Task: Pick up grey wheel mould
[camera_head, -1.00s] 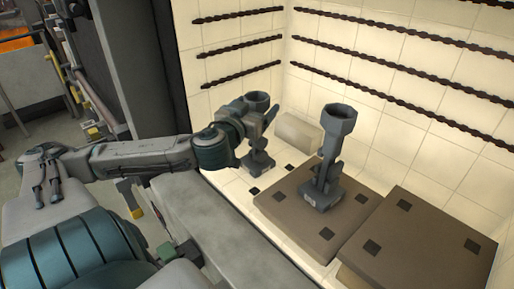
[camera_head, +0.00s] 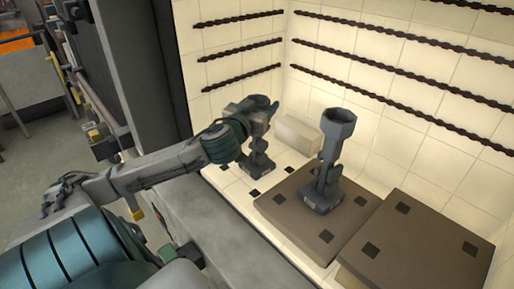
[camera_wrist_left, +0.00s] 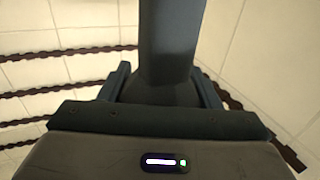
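Two grey moulds of the same look stand upright, each with a foot, a stem and a cup-like top. One mould (camera_head: 257,165) stands on the tiled floor at the left, its upper part partly hidden by my left gripper. The other mould (camera_head: 325,165) stands on a brown slab, clear of the gripper. My left gripper (camera_head: 264,112) is at the upper part of the left mould. In the left wrist view, a dark grey upright piece (camera_wrist_left: 170,45) is between the two fingers, with a visible gap beside its narrow part, so the fingers look open. My right gripper is out of view.
Two brown slabs (camera_head: 277,207) (camera_head: 425,240) with dark square marks lie on the chamber floor. A pale block (camera_head: 298,133) sits behind the left mould. Twisted dark rods (camera_head: 400,80) line the tiled walls. A grey ledge (camera_head: 235,250) runs along the front.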

